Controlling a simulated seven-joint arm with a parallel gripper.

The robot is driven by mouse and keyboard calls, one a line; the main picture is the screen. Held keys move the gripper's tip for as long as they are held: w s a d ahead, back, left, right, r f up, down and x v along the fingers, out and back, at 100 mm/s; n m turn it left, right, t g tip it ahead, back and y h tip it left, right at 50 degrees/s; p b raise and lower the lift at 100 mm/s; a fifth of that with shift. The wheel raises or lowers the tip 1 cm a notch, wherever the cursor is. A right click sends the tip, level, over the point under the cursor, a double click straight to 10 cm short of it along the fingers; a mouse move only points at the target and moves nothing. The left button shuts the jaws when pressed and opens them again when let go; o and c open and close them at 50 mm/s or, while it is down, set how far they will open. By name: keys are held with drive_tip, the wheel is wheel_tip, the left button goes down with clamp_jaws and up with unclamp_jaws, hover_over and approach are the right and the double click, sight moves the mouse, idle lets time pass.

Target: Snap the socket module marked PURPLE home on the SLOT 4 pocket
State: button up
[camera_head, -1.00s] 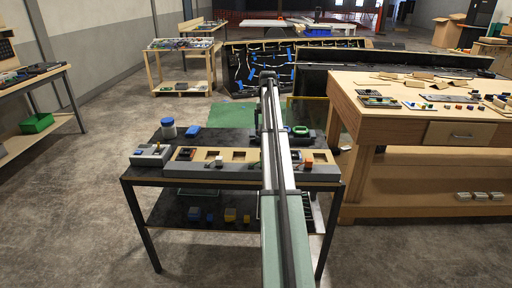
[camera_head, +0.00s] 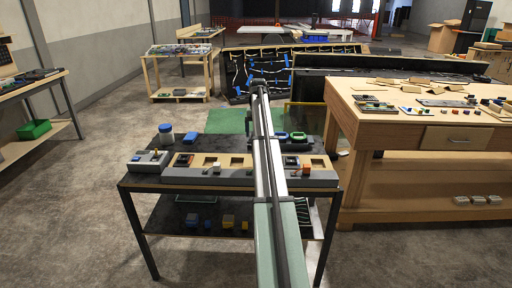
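The console (camera_head: 225,178) is a long grey and tan bar of square pockets on the dark table. The leftmost pocket (camera_head: 183,160) has dark contents. Two tan pockets (camera_head: 210,160) to its right look empty. Right of my arm, one pocket holds a dark module (camera_head: 291,160), and the far right pocket (camera_head: 317,163) looks bare. My arm runs up the picture across the console and hides part of its middle. My gripper cannot be made out; the arm hides it. No slot numbers or purple mark can be read, so I cannot tell SLOT 4 or the PURPLE module.
A grey switch box (camera_head: 149,161) sits left of the console. A blue-lidded jar (camera_head: 166,134), a blue item (camera_head: 190,137), and blue (camera_head: 281,136) and green (camera_head: 298,136) items lie behind it. A wooden workbench (camera_head: 420,134) stands close at right.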

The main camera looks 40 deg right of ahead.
hover_over(237, 156)
drive_tip(key=s+a, duration=0.4)
wheel_tip(237, 156, down, 5)
drive_tip(key=shift+d+r, duration=0.15)
drive_tip(key=shift+d, duration=0.15)
drive_tip(key=shift+f, duration=3.25)
drive_tip(key=shift+f, duration=1.25)
drive_tip(key=o, duration=0.9)
